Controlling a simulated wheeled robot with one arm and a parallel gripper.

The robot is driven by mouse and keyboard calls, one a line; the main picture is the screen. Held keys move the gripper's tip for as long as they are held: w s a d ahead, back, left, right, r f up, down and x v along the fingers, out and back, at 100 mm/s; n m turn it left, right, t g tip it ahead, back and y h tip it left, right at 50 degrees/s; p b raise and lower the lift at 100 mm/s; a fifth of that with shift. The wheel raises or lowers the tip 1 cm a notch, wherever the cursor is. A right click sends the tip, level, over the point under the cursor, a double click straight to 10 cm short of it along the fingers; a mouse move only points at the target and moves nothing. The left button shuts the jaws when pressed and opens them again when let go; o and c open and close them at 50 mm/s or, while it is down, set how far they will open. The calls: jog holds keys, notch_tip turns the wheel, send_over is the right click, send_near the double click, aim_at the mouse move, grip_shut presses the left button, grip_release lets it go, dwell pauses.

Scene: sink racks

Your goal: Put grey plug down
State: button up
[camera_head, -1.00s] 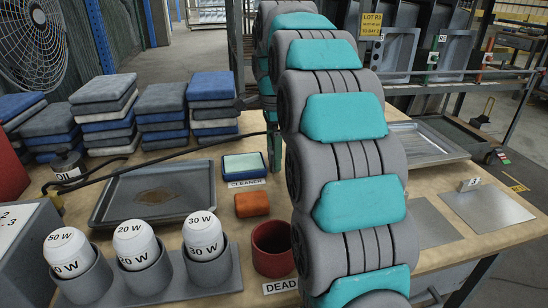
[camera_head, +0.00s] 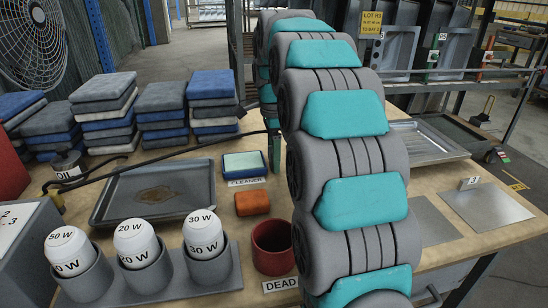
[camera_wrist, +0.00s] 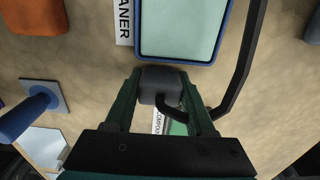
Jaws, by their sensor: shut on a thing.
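My gripper (camera_wrist: 161,92) has two dark green fingers shut on a grey plug (camera_wrist: 158,82) in the wrist view. A black cable (camera_wrist: 240,75) curves from the plug to the right and up. Beneath is the wooden bench top (camera_wrist: 85,75). I cannot tell whether the plug touches the bench. In the head view my large grey and teal arm hides most of the gripper; a green finger (camera_head: 275,152) shows beside the blue-rimmed cleaner pad (camera_head: 244,165). The cable (camera_head: 165,155) runs left across the bench to the oil can area.
A metal tray (camera_head: 105,212) with a brown stain, an orange block (camera_head: 252,203), a red cup (camera_head: 273,247) and a bulb holder (camera_head: 226,275) stand left of my arm. Stacked pads (camera_head: 160,118) line the back. In the wrist view a blue-handled thing (camera_wrist: 25,115) stands left.

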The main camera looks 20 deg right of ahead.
grip_shut()
jog(key=shift+r, duration=0.1)
